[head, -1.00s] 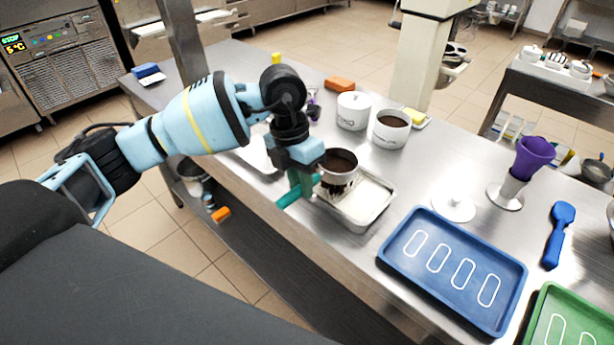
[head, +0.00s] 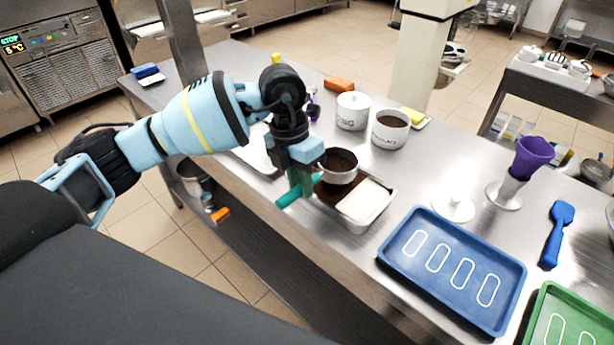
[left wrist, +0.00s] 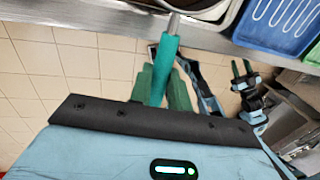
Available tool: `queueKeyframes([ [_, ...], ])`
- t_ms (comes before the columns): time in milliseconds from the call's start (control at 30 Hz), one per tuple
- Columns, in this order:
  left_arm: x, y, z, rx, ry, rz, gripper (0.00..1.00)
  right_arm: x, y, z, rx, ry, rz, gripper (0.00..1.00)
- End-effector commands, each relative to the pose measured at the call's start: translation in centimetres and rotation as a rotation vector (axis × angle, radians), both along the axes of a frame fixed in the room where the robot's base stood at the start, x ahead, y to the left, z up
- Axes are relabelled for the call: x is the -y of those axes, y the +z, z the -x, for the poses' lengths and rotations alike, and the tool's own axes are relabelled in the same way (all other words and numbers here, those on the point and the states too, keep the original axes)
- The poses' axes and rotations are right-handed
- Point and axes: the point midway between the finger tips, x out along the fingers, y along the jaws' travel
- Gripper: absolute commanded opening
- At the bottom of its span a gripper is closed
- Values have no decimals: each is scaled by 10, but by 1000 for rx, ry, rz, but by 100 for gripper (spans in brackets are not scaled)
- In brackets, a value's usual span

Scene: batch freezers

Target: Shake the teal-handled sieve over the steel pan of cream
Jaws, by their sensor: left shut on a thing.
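My left gripper (head: 300,180) is shut on the teal handle (head: 288,196) of the sieve; the handle also shows in the left wrist view (left wrist: 166,62). The sieve's round steel cup (head: 340,170) holds dark brown powder and sits above the left part of the steel pan (head: 362,227). The pan stands near the table's front edge. White cream (head: 367,201) shows in its right part; dark powder covers the left part, partly hidden by the sieve. My right gripper (left wrist: 242,72) shows small in the left wrist view, fingers apart and empty.
A blue tray (head: 452,268) with white outlines lies right of the pan, and a green tray (head: 568,318) beyond it. Two white pots, one lidded (head: 352,111) and one of dark powder (head: 391,129), stand behind. A purple cup (head: 532,155) and blue spatula (head: 558,232) are at right.

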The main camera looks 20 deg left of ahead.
Motion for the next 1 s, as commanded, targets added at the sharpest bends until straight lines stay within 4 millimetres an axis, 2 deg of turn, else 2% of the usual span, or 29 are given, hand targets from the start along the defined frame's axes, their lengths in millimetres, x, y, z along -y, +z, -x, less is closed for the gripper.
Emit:
queueKeyframes([
  [167, 1, -2, -3, -3, 1, 2, 0, 0, -4, 3, -11, 0, 1, 41],
  [400, 12, -5, -30, -7, 0, 3, 0, 0, -23, 16, -57, 1, 2, 41],
  [533, 13, -2, -34, -4, 0, 1, 0, 1, -28, 19, -66, 1, 4, 41],
  [667, 11, 0, -32, 1, 0, 0, 0, 1, -23, 16, -56, 1, 4, 41],
  [833, 5, 6, -14, 9, 1, 0, 0, 1, 0, -2, 2, 1, 4, 41],
  [1000, 0, -1, 0, -1, 0, 1, 0, 0, 2, -5, 8, 0, 1, 41],
])
